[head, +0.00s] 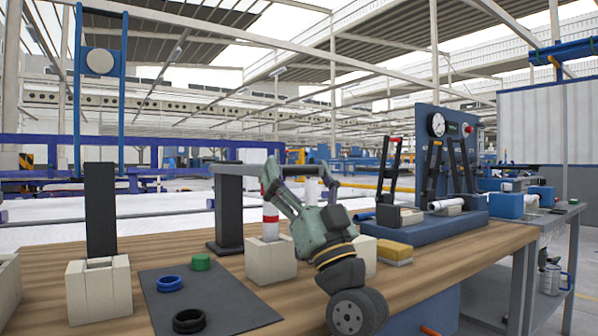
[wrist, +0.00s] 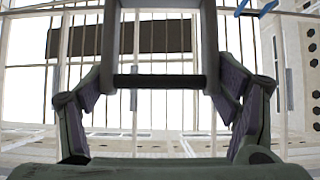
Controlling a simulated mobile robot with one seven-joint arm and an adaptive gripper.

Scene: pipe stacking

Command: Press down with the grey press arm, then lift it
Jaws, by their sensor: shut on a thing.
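The grey press arm (head: 240,169) runs roughly level from its dark upright post (head: 228,208) to the right, towards my gripper. My gripper (head: 298,172) has its fingers around the handle end of the press arm. In the wrist view, my gripper (wrist: 160,88) has one finger on each side of a grey frame with a dark crossbar (wrist: 160,82). A red and white pipe (head: 270,222) stands upright in a beige block (head: 265,262) below the arm. The exact contact between arm and pipe is hidden by my gripper.
A dark mat (head: 225,295) holds green, blue and black rings. A black upright plate (head: 100,210) stands in a beige block (head: 98,292) at left. A yellow-topped block (head: 394,251) and a blue fixture with a gauge (head: 438,125) are at right. The front wooden tabletop is partly clear.

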